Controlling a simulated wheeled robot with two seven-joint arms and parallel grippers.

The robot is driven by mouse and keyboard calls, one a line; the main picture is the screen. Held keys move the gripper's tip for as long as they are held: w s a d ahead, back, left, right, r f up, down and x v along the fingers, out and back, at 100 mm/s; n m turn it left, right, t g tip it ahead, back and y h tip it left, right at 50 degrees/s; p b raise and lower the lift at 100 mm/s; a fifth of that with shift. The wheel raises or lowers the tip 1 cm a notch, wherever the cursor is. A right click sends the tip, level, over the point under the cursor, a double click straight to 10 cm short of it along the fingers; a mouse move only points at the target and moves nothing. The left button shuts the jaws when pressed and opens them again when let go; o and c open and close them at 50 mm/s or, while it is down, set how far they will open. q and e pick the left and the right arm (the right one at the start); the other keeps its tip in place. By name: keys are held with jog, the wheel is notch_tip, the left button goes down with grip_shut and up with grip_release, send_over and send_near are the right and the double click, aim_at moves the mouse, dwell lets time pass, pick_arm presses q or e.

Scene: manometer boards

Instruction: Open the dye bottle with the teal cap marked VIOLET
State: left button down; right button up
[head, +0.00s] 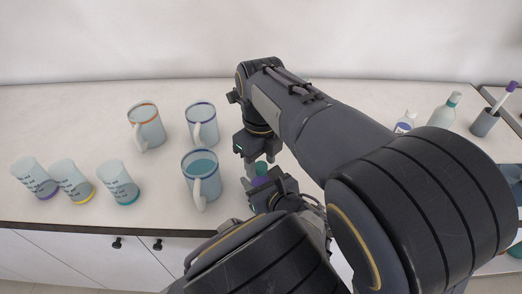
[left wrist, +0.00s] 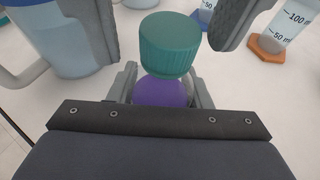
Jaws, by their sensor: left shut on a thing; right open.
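The dye bottle has a teal cap (left wrist: 168,48) and a violet body (left wrist: 160,93). In the head view the teal cap (head: 261,168) and violet body (head: 260,181) show between my two grippers. My left gripper (left wrist: 163,85) is shut on the violet body, one finger on each side; it also shows in the head view (head: 258,187). My right gripper (head: 258,158) comes down from above and is open. In the left wrist view its fingers (left wrist: 178,25) stand on both sides of the cap, apart from it. I see no readable marking; the cap sits over the body.
A blue-rimmed mug (head: 203,187) with teal liquid stands close left of the grippers. Two more mugs (head: 146,128) (head: 201,127) stand behind. Graduated beakers (head: 118,181) line the left front. White bottles (head: 444,112) and a pen cup (head: 484,123) stand right.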

jog(key=shift+f, duration=0.1)
grip_shut()
dwell(0.3)
jog(key=n, duration=0.6)
jog(key=shift+n, duration=0.4)
jog(key=shift+o, duration=0.2)
grip_release()
